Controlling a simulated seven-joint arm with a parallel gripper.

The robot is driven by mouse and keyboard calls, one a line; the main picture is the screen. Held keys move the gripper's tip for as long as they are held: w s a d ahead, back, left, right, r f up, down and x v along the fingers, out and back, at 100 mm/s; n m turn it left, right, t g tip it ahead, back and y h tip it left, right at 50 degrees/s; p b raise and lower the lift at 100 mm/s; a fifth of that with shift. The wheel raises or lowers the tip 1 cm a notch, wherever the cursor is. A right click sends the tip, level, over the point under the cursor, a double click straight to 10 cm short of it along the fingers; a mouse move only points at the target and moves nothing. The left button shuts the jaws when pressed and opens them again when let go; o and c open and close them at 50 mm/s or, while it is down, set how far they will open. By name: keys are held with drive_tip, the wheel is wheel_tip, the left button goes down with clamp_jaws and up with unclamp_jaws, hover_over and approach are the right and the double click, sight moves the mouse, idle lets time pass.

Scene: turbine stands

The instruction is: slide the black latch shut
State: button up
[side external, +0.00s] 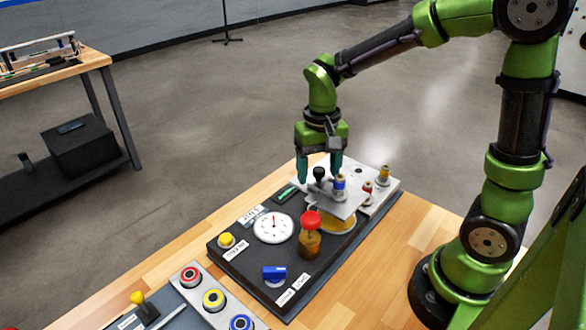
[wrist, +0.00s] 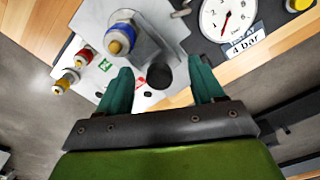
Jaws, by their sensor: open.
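The black latch knob (side external: 319,174) stands on the grey metal plate at the back of the panel. It also shows in the wrist view as a dark round top (wrist: 160,74). My gripper (side external: 319,168) is open over the latch, pointing down. In the wrist view its two teal fingers (wrist: 160,68) lie on either side of the knob, with gaps visible between. I cannot tell the exact height of the fingertips against the knob.
A blue-collared fitting (side external: 339,185) stands close beside the latch. Red (side external: 367,190) and yellow (side external: 384,174) fittings are to its right. A dial gauge (side external: 273,227), a red-topped brass valve (side external: 310,235) and a blue knob (side external: 274,273) are in front.

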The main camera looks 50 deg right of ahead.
sight(321, 172)
drive_tip(key=shift+r, duration=3.55)
drive_tip(key=shift+w, duration=0.1)
drive_tip(key=shift+s+a+f+n+t, duration=0.3)
drive_tip(key=shift+s+f+n+t, duration=0.1)
drive_tip(key=shift+s+t, duration=0.15)
drive_tip(key=s+a+r+t+y, duration=0.1)
drive_tip(key=s+r+t, duration=0.1)
drive_tip(key=s+t, duration=0.1)
drive_tip(key=s+a+r+n+t+y, duration=0.1)
drive_tip(key=s+r+t, duration=0.1)
drive_tip(key=s, duration=0.3)
drive_tip(key=shift+s+r+t, duration=0.2)
drive_tip(key=shift+s+t, duration=0.2)
drive_tip(key=shift+t, duration=0.15)
